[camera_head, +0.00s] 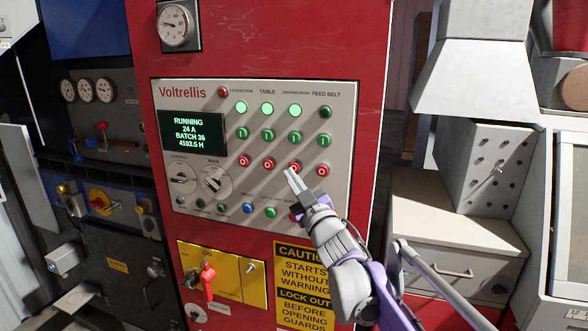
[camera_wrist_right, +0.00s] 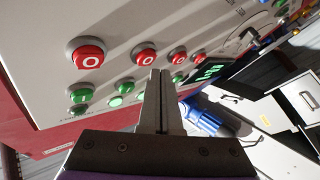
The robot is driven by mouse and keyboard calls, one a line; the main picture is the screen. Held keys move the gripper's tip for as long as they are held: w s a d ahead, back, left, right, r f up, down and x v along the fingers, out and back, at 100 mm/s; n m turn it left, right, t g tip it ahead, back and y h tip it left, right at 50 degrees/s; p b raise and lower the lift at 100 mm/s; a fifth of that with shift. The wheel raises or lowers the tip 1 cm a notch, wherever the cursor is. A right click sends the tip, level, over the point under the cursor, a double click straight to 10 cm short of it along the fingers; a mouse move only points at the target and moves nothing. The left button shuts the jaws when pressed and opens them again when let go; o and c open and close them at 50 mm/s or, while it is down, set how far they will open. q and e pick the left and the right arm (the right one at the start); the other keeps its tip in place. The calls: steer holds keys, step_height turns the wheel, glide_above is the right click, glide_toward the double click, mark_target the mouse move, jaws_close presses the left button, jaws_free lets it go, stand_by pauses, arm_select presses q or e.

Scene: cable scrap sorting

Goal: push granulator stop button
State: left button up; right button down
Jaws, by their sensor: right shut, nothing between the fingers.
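The granulator stop button (camera_head: 294,167) is the red one in the third column of the control panel (camera_head: 345,190). It sits right at my right gripper's tips and is partly covered by them in the head view. In the right wrist view, the granulator stop button (camera_wrist_right: 144,52) shows just beyond the fingertips. My right gripper (camera_head: 289,173) is shut and empty, with its fingers together; they also show in the right wrist view (camera_wrist_right: 158,74). I cannot tell whether the tips touch the button. My left gripper is out of view.
Similar red stop buttons sit close by: table (camera_head: 269,164) and feed belt (camera_head: 322,171). Green buttons (camera_head: 295,139) lie above them. The display (camera_head: 189,131) reads RUNNING. A red-handled switch (camera_head: 207,279) is below. A grey cabinet (camera_head: 450,230) stands at right.

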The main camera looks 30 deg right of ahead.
steer(key=shift+d, duration=0.1)
stand_by(0.3)
steer(key=shift+w+d, duration=0.25)
steer(key=shift+w, duration=0.05)
steer(key=shift+w+d, duration=0.25)
steer(key=shift+d, duration=0.1)
stand_by(0.8)
steer(key=shift+a, duration=0.1)
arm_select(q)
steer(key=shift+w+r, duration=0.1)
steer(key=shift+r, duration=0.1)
arm_select(e)
steer(key=shift+s+a, duration=0.55)
steer(key=shift+a, duration=0.05)
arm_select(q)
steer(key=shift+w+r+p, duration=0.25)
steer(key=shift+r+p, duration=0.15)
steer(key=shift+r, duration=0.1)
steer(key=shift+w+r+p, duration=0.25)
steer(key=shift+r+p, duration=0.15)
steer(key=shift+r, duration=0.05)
arm_select(e)
steer(key=s+a, duration=0.3)
steer(key=shift+s+a, duration=0.1)
steer(key=shift+a, duration=0.3)
